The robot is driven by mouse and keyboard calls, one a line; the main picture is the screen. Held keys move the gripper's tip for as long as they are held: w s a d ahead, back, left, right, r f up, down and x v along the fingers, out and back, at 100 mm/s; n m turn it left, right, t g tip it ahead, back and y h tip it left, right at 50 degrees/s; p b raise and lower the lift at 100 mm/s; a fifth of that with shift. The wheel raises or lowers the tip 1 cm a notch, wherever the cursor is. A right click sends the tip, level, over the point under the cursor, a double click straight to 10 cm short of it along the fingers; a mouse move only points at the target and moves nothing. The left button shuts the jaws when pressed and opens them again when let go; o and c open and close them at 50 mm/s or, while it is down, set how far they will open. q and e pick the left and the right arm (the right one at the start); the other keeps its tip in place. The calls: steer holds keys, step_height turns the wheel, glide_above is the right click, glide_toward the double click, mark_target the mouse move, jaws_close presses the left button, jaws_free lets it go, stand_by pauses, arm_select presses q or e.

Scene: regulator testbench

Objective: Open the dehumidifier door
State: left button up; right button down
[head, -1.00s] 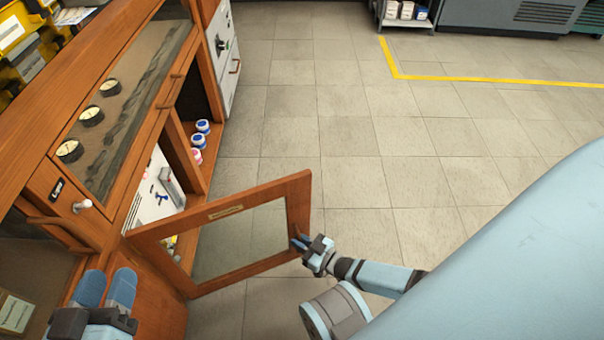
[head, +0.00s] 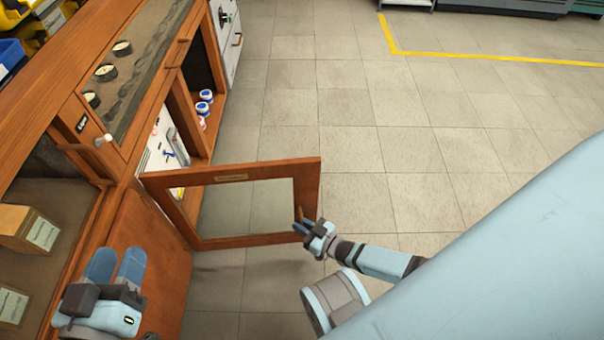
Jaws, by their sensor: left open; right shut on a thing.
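The dehumidifier door (head: 312,180) is a wooden frame with a glass pane. It stands swung out from the wooden cabinet, over the floor, hinged at its left side. My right gripper (head: 302,226) is at the door's free right edge, shut on what appears to be its small wooden handle (head: 299,213); the fingers partly hide it. My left gripper (head: 115,266) is open and empty in front of the cabinet's lower left part, apart from the door.
The cabinet's open compartment holds several small round jars (head: 204,102) and a white panel (head: 158,148) with tools. Boxes (head: 27,229) sit behind the left glass. The tiled floor (head: 400,150) to the right is clear.

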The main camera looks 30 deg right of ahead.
arm_select(q)
steer(key=shift+s, duration=0.15)
arm_select(e)
steer(key=shift+s+a, duration=0.1)
steer(key=shift+a, duration=0.05)
steer(key=c, duration=1.2)
jaws_free()
arm_select(q)
steer(key=shift+n+t, duration=0.5)
steer(key=shift+t, duration=0.3)
step_height(320, 180, up, 4)
steer(key=p, duration=0.3)
steer(key=shift+s+a+r+p, duration=0.1)
steer(key=shift+s+r+p, duration=0.05)
steer(key=shift+p, duration=0.15)
arm_select(e)
steer(key=v, duration=1.4)
steer(key=shift+a, duration=0.1)
